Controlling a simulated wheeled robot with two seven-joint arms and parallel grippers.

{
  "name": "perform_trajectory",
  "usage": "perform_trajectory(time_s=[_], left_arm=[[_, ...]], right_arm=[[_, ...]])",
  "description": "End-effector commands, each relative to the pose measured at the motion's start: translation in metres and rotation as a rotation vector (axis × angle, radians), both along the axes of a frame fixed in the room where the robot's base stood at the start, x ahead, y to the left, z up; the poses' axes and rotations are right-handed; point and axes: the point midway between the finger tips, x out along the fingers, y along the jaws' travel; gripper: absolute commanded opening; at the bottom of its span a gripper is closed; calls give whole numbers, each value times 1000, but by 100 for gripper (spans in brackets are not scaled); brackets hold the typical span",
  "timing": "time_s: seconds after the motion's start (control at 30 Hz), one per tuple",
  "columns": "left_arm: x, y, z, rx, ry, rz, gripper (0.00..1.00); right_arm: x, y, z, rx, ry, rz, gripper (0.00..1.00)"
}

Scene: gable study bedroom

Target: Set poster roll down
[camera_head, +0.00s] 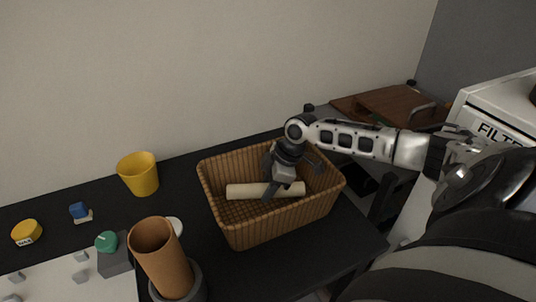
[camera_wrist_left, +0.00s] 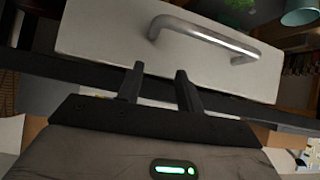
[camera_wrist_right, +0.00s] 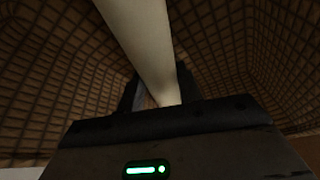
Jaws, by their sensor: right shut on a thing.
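The poster roll (camera_head: 243,191) is a cream cylinder lying roughly level inside the brown wicker basket (camera_head: 285,224). My right gripper (camera_head: 279,188) reaches down into the basket and is shut on the roll, near its right half. In the right wrist view the roll (camera_wrist_right: 147,45) runs between the two fingers, with woven basket walls around it. Whether the roll touches the basket floor cannot be told. My left gripper (camera_wrist_left: 160,88) shows only in its wrist view, with its fingers apart and nothing between them, in front of a white drawer front (camera_wrist_left: 120,35) with a metal handle.
The basket stands on a black desk (camera_head: 300,255). To its left are a yellow cup (camera_head: 139,175), a brown cylindrical holder (camera_head: 163,262), a green-topped item (camera_head: 106,242), a blue block (camera_head: 79,210) and a yellow round tin (camera_head: 27,232). A white cabinet (camera_head: 500,105) stands at right.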

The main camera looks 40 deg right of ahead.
Motion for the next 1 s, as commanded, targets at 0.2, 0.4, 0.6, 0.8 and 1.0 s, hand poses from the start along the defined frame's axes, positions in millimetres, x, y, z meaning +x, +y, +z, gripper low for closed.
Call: perform_trajectory(time_s=[0.2, 0.4, 0.6, 0.8, 1.0], left_arm=[[0, 1, 0, 1, 0, 0, 36], [0, 1, -1, 2, 0, 1, 36], [2, 1, 0, 2, -5, 1, 36], [4, 1, 2, 2, -9, 1, 36], [4, 1, 1, 3, -9, 2, 36]], right_arm=[[0, 0, -11, -1, -1, 1, 10], [0, 0, -13, 0, 0, 1, 10], [0, 0, -13, -1, 0, 1, 57], [0, 0, -12, 0, 0, 1, 57], [-5, -7, 8, -3, -2, 1, 57]])
